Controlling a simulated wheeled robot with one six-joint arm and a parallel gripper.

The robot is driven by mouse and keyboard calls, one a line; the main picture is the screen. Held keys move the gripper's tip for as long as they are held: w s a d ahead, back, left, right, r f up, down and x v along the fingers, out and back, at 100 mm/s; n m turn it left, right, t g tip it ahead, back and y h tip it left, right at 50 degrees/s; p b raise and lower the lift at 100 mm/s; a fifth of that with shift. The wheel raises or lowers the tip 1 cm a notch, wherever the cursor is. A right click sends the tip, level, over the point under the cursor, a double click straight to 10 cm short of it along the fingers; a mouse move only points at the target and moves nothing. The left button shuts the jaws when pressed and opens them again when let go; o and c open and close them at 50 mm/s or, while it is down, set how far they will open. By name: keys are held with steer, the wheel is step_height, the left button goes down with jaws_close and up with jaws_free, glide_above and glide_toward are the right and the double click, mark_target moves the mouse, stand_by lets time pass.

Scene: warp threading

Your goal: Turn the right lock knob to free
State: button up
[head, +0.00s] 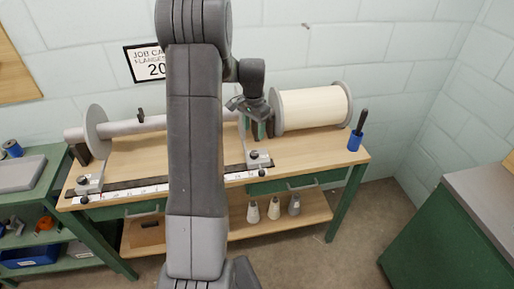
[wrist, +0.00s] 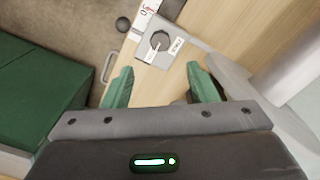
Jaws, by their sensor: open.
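The right lock knob (head: 253,154) is small, dark and round. It sits on a grey bracket (head: 264,162) at the right end of the white scale on the bench. In the wrist view the knob (wrist: 158,41) shows at top centre on its grey plate, with two small white labels beside it, too blurred to read surely. My gripper (wrist: 160,85) is open and empty; its two green fingers are spread, with the knob beyond them and apart from them. In the head view my gripper (head: 258,125) is above and behind the bracket, next to the roll.
A cream roll (head: 312,107) with grey flanges stands right of my gripper. A bar with a flange (head: 97,127) lies at left. A black ball handle (head: 261,172) sits in front of the bracket. A blue cup (head: 355,141) stands at the bench's right end.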

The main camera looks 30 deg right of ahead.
mark_target(254, 153)
step_height(254, 153, down, 11)
steer(key=shift+p, duration=0.95)
steer(key=c, duration=1)
